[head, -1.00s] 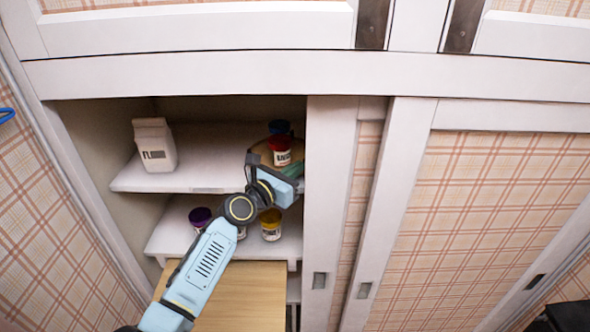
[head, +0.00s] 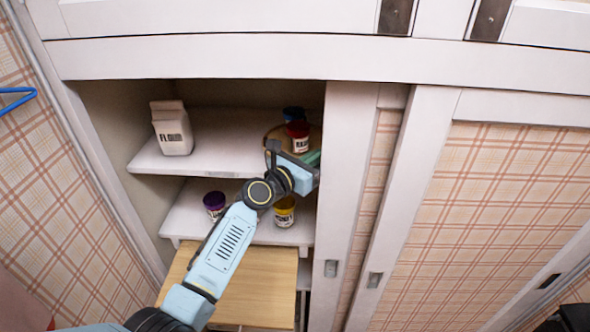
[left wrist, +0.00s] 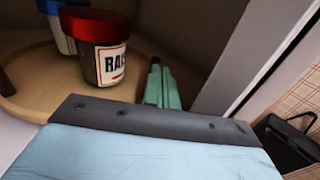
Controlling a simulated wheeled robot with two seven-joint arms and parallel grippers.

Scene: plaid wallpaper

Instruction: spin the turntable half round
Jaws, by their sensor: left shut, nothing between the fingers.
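The turntable is a round wooden disc on the upper shelf, partly behind the sliding door's edge; its rim (left wrist: 22,104) shows in the left wrist view and its left part (head: 275,138) in the head view. A red-lidded jar (head: 299,138) and a blue-lidded jar (head: 293,114) stand upright on it; both also show in the left wrist view, red (left wrist: 98,50) and blue (left wrist: 62,28). My left gripper (head: 314,157) is at the turntable's front right, its green fingers (left wrist: 161,86) shut and empty, right of the red jar. Contact with the disc cannot be told. My right gripper is not in view.
A white carton (head: 172,128) stands left on the upper shelf. A purple-lidded jar (head: 214,203) and a yellow jar (head: 284,212) stand on the shelf below. A wooden board (head: 250,292) juts out lower down. The white door frame (head: 345,190) is close right of my gripper.

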